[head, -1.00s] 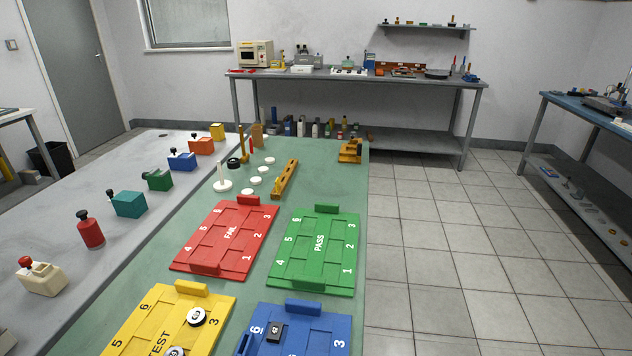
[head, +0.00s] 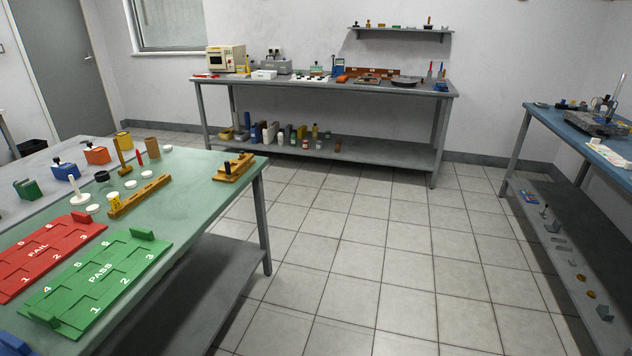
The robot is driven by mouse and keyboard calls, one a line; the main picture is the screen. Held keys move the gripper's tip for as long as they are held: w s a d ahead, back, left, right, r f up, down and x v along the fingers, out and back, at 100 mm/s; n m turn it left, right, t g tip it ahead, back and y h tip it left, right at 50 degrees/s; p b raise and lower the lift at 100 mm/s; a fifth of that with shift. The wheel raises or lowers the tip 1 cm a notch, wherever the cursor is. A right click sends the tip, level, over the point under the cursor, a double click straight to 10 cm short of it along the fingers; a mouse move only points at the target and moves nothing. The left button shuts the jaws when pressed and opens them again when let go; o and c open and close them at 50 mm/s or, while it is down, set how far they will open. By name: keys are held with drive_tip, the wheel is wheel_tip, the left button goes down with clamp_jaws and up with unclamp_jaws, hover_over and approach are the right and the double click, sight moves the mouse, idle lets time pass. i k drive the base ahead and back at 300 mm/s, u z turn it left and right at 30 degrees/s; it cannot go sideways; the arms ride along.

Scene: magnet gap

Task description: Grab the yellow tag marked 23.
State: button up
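I cannot make out a tag marked 23 in the head view. A small yellow piece (head: 113,199) with dark marks too small to read is at the near left end of a slotted wooden bar (head: 140,194) on the green-topped table (head: 200,190). My gripper is not in view.
A red FAIL board (head: 45,252) and a green PASS board (head: 100,280) lie on the green-topped table. A blue board's corner (head: 12,345) shows below them. A bench (head: 330,85) stands along the back wall, a blue-topped bench (head: 590,140) at right. Tiled floor (head: 380,250) between is clear.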

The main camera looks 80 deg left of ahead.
sight(116, 203)
drive_tip(key=i, duration=0.45)
drive_tip(key=u, duration=2.8)
drive_tip(key=i, duration=2.45)
drive_tip(key=u, duration=2.35)
